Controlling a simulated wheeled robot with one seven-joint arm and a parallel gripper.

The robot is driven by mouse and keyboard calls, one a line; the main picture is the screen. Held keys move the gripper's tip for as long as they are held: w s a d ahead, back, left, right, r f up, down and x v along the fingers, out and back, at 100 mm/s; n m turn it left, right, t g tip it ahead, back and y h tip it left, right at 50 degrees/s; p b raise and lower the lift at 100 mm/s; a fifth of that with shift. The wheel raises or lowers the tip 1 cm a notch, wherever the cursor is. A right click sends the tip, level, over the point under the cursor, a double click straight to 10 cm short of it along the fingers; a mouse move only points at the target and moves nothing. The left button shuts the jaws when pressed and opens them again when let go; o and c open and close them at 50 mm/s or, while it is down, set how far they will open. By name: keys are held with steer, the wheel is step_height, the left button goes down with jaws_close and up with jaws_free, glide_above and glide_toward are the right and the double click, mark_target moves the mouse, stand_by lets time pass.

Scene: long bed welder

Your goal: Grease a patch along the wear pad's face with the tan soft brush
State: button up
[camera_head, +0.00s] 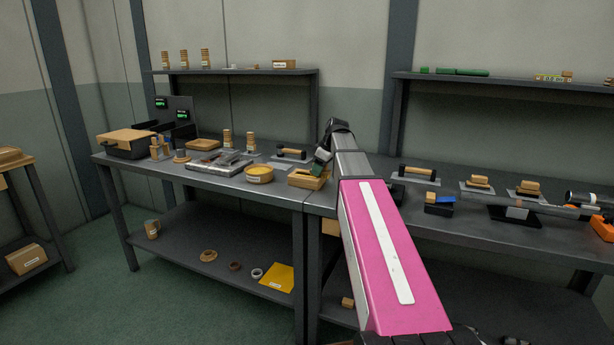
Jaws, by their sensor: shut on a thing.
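My gripper (322,158) points down over the bench, left of the joint between the two benches. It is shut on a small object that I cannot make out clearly. A tan block-like piece (307,181) is right under the fingertips; I cannot tell whether they touch. A round tan tub with a yellow top (259,174) stands just left of it. A metal fixture on a pale plate (218,163) lies further left. Tan-and-dark tools on grey plates (476,184) lie on the right bench. I cannot tell for sure which thing is the wear pad or the soft brush.
A tan-lidded case (127,143) and dark displays (175,117) stand at the left end. A long grey bar (550,207) and an orange item (602,228) are at the right. Shelves (235,71) run above. My pink arm hides part of the benches.

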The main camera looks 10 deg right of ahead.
mark_target(300, 173)
steer(key=shift+w+a, duration=0.65)
steer(key=shift+a, duration=0.3)
steer(key=shift+w+a, duration=0.6)
steer(key=shift+a, duration=0.35)
steer(key=shift+w+a, duration=0.1)
steer(key=shift+w+a, duration=0.6)
steer(key=shift+a, duration=0.3)
steer(key=shift+w+a, duration=0.55)
steer(key=shift+a, duration=0.3)
steer(key=shift+w+a, duration=0.55)
steer(key=shift+a, duration=0.3)
steer(key=shift+s+d, duration=0.65)
steer(key=shift+d, duration=0.3)
steer(key=shift+s+d, duration=0.65)
steer(key=shift+d, duration=0.3)
